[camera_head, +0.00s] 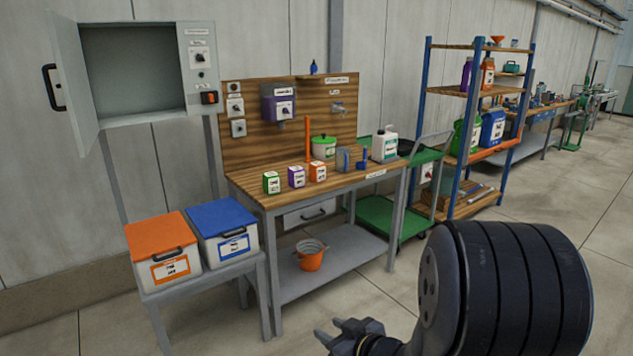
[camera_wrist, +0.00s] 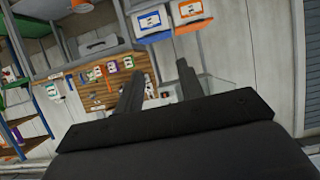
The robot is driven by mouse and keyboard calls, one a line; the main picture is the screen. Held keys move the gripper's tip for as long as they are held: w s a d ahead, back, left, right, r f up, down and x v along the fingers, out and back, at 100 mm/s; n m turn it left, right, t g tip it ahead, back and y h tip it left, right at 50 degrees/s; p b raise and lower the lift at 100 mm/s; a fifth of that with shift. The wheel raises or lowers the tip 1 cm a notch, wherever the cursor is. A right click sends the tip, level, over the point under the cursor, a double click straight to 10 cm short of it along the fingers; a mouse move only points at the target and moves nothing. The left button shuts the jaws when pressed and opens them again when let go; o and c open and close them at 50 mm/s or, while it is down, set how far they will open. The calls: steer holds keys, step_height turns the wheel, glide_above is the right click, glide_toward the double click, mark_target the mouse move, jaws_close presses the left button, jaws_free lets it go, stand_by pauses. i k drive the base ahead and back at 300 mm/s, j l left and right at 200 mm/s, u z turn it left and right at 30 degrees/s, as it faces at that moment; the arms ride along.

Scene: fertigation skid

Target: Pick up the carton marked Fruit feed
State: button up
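Three small cartons stand upright in a row on the front of the wooden workbench (camera_head: 345,183): a green one (camera_head: 272,183), a purple one (camera_head: 296,177) and an orange one (camera_head: 318,172). Their labels are too small to read, so I cannot tell which is marked Fruit feed. The cartons also show small in the tilted wrist view, with the green one (camera_wrist: 128,62) nearest the bins. My gripper (camera_head: 330,331) is low in the foreground, well apart from the bench. Its fingers (camera_wrist: 157,70) are spread with nothing between them.
Orange-lidded (camera_head: 165,242) and blue-lidded (camera_head: 222,228) bins stand left of the bench. An open cabinet door (camera_head: 72,85) juts out upper left. The floor in front is clear.

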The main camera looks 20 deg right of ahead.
mark_target(318, 169)
steer(key=i+l, duration=0.25)
steer(key=i, duration=0.25)
steer(key=i+l, duration=0.3)
steer(key=i, duration=0.2)
steer(key=i+l, duration=0.25)
steer(key=i, duration=0.25)
steer(key=i+l, duration=0.3)
steer(key=i, duration=0.25)
steer(key=i+l, duration=0.25)
steer(key=i, duration=0.25)
steer(key=i+l, duration=0.3)
steer(key=i, duration=0.2)
